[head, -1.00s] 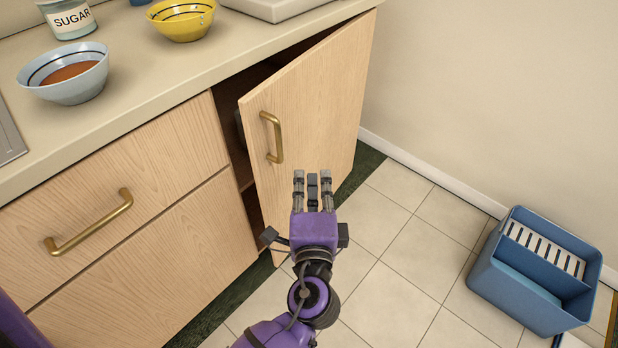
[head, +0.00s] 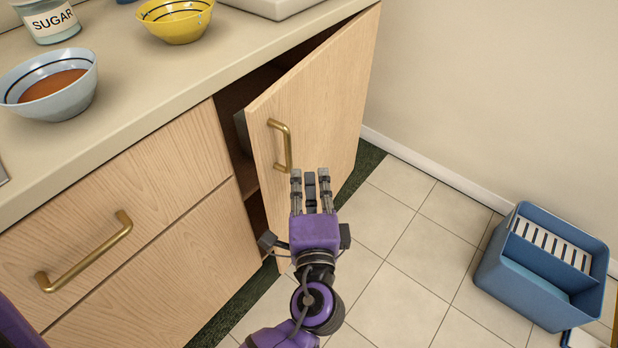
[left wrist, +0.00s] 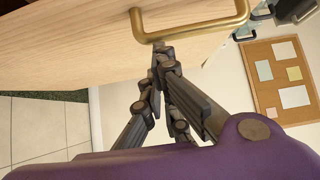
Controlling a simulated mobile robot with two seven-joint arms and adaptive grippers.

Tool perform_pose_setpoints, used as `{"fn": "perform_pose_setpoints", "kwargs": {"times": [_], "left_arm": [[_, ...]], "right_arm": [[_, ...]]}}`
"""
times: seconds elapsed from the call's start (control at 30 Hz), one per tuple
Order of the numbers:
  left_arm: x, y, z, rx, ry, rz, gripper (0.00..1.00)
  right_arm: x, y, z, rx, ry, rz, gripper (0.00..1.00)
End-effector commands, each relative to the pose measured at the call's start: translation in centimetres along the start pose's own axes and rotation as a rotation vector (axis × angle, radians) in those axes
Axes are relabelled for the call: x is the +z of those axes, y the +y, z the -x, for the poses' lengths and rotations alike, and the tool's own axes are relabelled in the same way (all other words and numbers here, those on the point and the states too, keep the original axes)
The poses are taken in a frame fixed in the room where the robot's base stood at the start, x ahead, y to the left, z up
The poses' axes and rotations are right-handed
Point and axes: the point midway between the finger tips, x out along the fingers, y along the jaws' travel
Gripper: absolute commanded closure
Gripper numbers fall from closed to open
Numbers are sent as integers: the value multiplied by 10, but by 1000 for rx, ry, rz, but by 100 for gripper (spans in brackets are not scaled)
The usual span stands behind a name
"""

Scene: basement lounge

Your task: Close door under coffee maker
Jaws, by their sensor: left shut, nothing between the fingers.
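The light wood cabinet door (head: 325,95) stands partly open, hinged at its right side, with a dark gap (head: 235,130) along its left edge. Its brass handle (head: 284,146) is upright near the free edge. My left gripper (head: 311,175) is shut and empty, in front of the door, with its fingertips just below and right of the handle in the head view. In the left wrist view the fingertips (left wrist: 160,50) show close to the handle (left wrist: 195,32) and the door face (left wrist: 70,45). I cannot tell whether they touch. The coffee maker is not clearly visible; only a pale base (head: 275,5) shows above the door.
A drawer with a brass handle (head: 85,255) is left of the door. The counter (head: 130,115) holds a blue bowl (head: 50,85), a yellow bowl (head: 175,20) and a sugar jar (head: 48,18).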

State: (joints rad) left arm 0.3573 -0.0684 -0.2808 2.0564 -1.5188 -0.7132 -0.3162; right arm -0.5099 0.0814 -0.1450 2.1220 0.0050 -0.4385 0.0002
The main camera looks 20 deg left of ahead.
Motion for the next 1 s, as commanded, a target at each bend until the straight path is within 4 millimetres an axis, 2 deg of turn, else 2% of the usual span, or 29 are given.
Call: {"fn": "perform_pose_setpoints", "kwargs": {"times": [0.33, 0.53, 0.7, 0.83, 1.0], "left_arm": [[5, 0, -2, -1, 8, -4, 100], [45, -4, -23, -3, 84, -10, 100], [75, -2, -41, -1, 150, -7, 100], [84, -2, -47, 0, 173, -3, 100], [86, -1, -48, 1, 172, -2, 100]], "right_arm": [[-2, 1, 2, 0, 2, 5, 100], [-15, 2, 17, 1, 17, 3, 100], [-14, 0, 27, 6, 14, -15, 100], [-12, -1, 30, 7, 8, -21, 100], [-7, -1, 30, 7, -1, -22, 100]]}}
